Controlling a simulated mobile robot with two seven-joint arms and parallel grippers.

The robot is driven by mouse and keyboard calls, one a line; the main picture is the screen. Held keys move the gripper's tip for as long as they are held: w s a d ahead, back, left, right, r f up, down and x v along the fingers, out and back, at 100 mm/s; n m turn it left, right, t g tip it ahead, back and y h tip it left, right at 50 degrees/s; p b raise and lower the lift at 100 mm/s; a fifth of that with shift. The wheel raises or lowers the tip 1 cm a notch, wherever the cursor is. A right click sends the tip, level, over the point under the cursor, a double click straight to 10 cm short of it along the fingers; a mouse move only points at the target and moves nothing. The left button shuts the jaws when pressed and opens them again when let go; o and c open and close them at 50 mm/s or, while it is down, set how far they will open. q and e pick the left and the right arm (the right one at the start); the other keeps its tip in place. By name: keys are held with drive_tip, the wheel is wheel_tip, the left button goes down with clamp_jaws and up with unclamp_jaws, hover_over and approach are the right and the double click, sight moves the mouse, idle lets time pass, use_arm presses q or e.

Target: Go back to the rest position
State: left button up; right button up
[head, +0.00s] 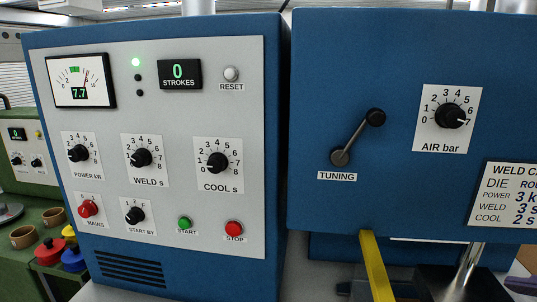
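Neither of my grippers shows in the head view. The welder's control panel (205,100) fills the left half, with a meter (80,81) reading 7.7 and a strokes counter (179,73) at 0. A green lamp (136,62) is lit. Below are the power knob (79,153), weld knob (141,158), cool knob (217,163), red mains switch (88,208), start-by knob (134,215), green start button (185,223) and red stop button (234,228). On the right blue housing (400,60) are a slanted tuning crank (357,138) and an air knob (449,115).
A weld card (505,195), cut off by the right edge, hangs on the housing. A yellow bar (376,268) and a metal post (467,268) stand below it. Red (49,251), blue (73,259) and yellow (69,231) items and brown rings (24,237) lie at lower left.

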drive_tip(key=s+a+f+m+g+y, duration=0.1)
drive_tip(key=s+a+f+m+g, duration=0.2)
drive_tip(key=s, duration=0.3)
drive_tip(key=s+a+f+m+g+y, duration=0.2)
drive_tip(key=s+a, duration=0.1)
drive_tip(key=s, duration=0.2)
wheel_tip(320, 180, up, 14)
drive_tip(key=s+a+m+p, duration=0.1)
drive_tip(key=p, duration=1.3)
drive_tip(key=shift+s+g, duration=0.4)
